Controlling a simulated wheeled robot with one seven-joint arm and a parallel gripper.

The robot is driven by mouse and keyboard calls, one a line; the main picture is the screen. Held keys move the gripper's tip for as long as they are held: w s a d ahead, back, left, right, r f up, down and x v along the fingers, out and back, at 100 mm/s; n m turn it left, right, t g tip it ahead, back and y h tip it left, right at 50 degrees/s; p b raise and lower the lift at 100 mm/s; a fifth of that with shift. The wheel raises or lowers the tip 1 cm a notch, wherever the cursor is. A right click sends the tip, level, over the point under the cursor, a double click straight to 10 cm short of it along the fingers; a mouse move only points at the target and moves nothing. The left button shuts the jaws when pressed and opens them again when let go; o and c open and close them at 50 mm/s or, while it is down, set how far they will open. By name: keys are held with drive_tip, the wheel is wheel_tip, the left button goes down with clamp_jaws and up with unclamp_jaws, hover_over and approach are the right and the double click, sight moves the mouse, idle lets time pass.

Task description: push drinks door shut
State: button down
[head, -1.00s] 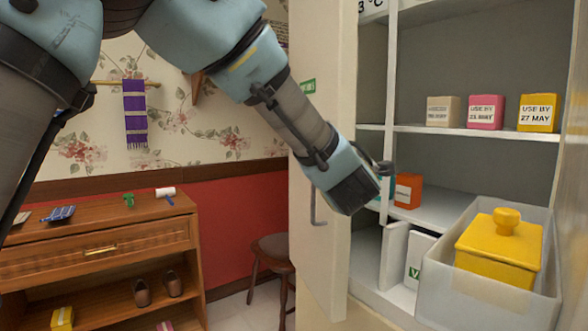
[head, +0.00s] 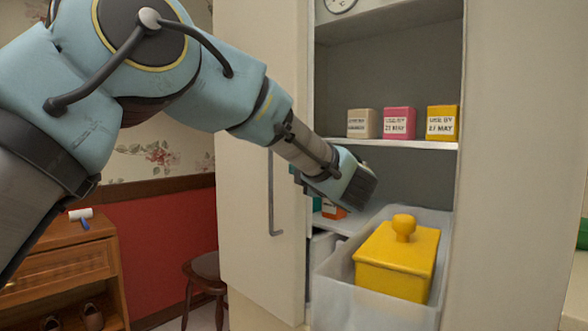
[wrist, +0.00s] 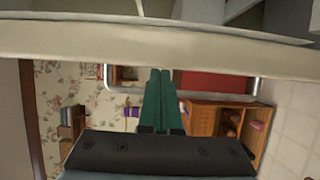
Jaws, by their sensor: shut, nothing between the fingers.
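The cream door (head: 262,110) with a grey bar handle (head: 271,195) stands open at the left of the tall cabinet in the head view. In the wrist view the door (wrist: 150,45) crosses the top as a pale band, with its handle (wrist: 92,76) just below. My gripper (wrist: 160,70) has its two green fingers together and empty, pointing at the door's lower edge in that picture. I cannot tell whether they touch it. In the head view my wrist overlaps the door's right edge and the opening; the fingertips are not clear there.
Inside the cabinet are a clear bin (head: 375,308) with a yellow lidded box (head: 398,262), which juts forward near the door edge, and three dated boxes on a shelf (head: 390,144). A stool (head: 205,280) and wooden dresser (head: 65,265) stand left.

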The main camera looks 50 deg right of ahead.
drive_tip(key=shift+s+d+r+m+g+h, duration=0.15)
drive_tip(key=shift+s+d+r+h, duration=0.1)
drive_tip(key=shift+d, duration=0.2)
drive_tip(key=shift+s+d+r+m+g+h, duration=0.15)
drive_tip(key=shift+s+d+r+h, duration=0.1)
drive_tip(key=shift+d, duration=0.15)
wheel_tip(320, 180, up, 10)
drive_tip(key=a, duration=0.1)
drive_tip(key=shift+w+a+y, duration=0.15)
drive_tip(key=shift+a+y, duration=0.05)
drive_tip(key=shift+y, duration=0.2)
drive_tip(key=shift+f+b, duration=0.15)
drive_tip(key=shift+b, duration=0.15)
